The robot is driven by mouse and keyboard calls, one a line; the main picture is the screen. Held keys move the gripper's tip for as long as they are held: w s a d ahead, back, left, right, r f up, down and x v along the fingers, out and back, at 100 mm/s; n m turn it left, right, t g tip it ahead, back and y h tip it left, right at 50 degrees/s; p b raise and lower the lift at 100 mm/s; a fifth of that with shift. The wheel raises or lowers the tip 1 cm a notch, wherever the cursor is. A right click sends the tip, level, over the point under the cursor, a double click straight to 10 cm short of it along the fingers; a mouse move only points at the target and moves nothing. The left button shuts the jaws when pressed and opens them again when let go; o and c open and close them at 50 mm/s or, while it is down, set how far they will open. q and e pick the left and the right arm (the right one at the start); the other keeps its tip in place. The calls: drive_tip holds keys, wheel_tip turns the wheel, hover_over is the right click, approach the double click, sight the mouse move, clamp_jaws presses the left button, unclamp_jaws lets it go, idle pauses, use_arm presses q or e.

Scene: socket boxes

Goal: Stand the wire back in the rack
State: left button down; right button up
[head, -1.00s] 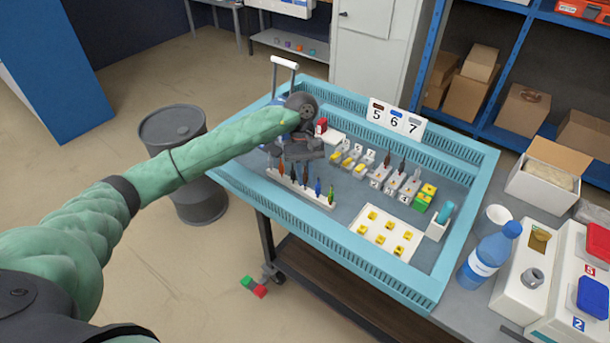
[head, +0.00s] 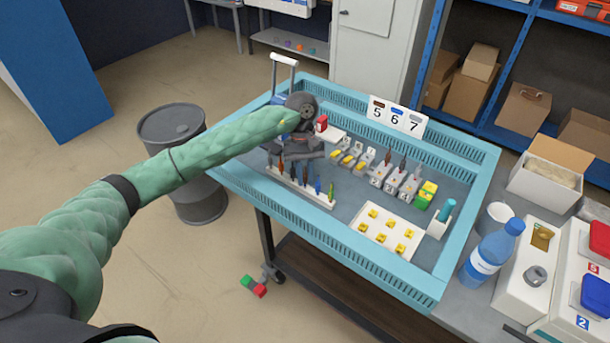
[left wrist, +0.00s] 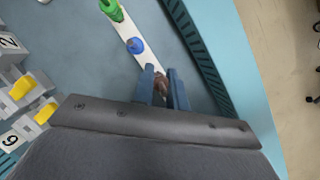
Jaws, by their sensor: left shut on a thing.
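The white rack (head: 322,201) stands along the near left side of the blue-rimmed tray and holds several upright coloured wires. In the left wrist view a green wire (left wrist: 112,10) and a blue wire (left wrist: 136,46) stand in the rack. My left gripper (left wrist: 163,88) is shut on a brown wire (left wrist: 161,84), in line with the rack beside the blue wire. I cannot tell whether its lower end is seated. In the head view my left gripper (head: 300,160) is over the rack, and my wrist hides part of it. My right gripper is not in view.
The tray rim (head: 330,238) surrounds the work area. Yellow-topped socket boxes (head: 350,157), a white plate with yellow sockets (head: 388,235) and a 5-6-7 sign (head: 396,116) are nearby. A blue bottle (head: 490,255) stands at right. Bare tray floor lies between rack and boxes.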

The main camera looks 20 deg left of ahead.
use_arm(q)
drive_tip(key=shift+f+b, duration=0.45)
drive_tip(key=shift+b, duration=0.05)
drive_tip(key=c, duration=0.9)
unclamp_jaws()
drive_tip(key=shift+r, duration=3.8)
